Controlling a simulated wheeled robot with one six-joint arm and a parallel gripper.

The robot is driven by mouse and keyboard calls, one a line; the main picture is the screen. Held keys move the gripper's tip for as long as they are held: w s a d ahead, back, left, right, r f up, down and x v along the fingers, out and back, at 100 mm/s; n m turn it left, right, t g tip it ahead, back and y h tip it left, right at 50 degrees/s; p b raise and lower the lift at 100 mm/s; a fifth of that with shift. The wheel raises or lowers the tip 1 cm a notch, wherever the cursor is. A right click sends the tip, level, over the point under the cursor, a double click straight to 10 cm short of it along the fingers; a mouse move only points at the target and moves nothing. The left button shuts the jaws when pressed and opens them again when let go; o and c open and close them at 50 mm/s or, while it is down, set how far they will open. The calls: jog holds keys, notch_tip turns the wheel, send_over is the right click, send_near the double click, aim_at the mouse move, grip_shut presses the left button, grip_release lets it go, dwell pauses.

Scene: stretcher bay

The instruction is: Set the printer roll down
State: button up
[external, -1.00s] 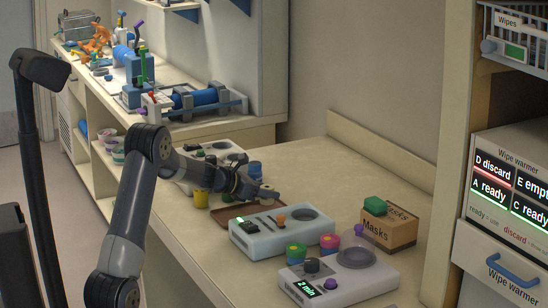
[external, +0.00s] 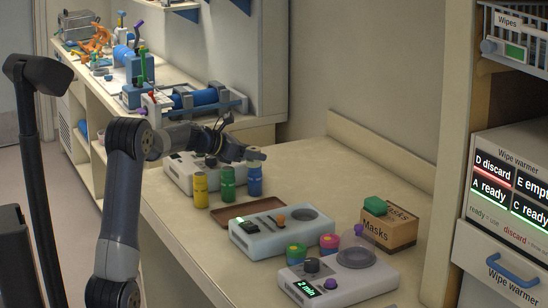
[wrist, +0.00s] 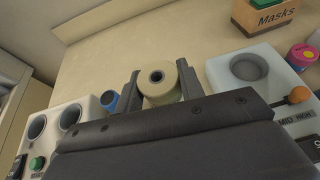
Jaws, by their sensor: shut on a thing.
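My gripper (external: 256,154) is raised above the counter in the external view, over and just behind the blue bottle (external: 254,180). In the wrist view my gripper (wrist: 157,70) has its two dark fingers on either side of the cream printer roll (wrist: 157,92), which shows its dark centre hole. The gripper is shut on the roll. I cannot make the roll out clearly in the external view. The roll's lower part is hidden behind the gripper body in the wrist view.
A brown tray (external: 222,217) lies below, with yellow (external: 200,190) and green (external: 228,183) bottles behind it. A pale-blue device (external: 262,238), a white timer device (external: 350,285) and a Masks box (external: 388,232) stand nearer. The counter's back right (external: 320,165) is clear.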

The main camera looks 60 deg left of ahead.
jog(key=s+a+n+y, duration=0.1)
jog(key=s+a+y, duration=0.1)
jog(key=s+a, duration=0.5)
jog(key=s+a+n+y, duration=0.15)
jog(key=s+a, duration=0.25)
jog(key=s, duration=0.7)
notch_tip(320, 180, down, 15)
jog(key=shift+w+d+f, duration=0.15)
jog(key=shift+f, duration=0.05)
jog(key=shift+f+b, duration=0.25)
jog(key=shift+b, duration=0.15)
jog(key=o, duration=1)
jog(key=shift+r, duration=0.1)
